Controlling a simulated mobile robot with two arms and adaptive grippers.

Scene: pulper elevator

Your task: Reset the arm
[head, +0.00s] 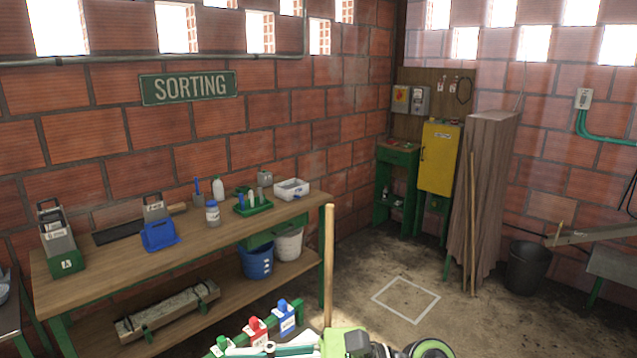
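Neither of my grippers can be made out in the head view. At the bottom edge there is a cluster of green, white and black parts, cut off by the frame. I cannot tell whether any of it is my arm. Next to it stands a green rack with tagged blue (287,318), red (257,331) and green pieces. A wooden pole (329,265) stands upright behind the cluster.
A wooden workbench (105,240) with bins, bottles and a green tray (252,207) runs along the left wall. The floor around the white square outline (405,318) is clear.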

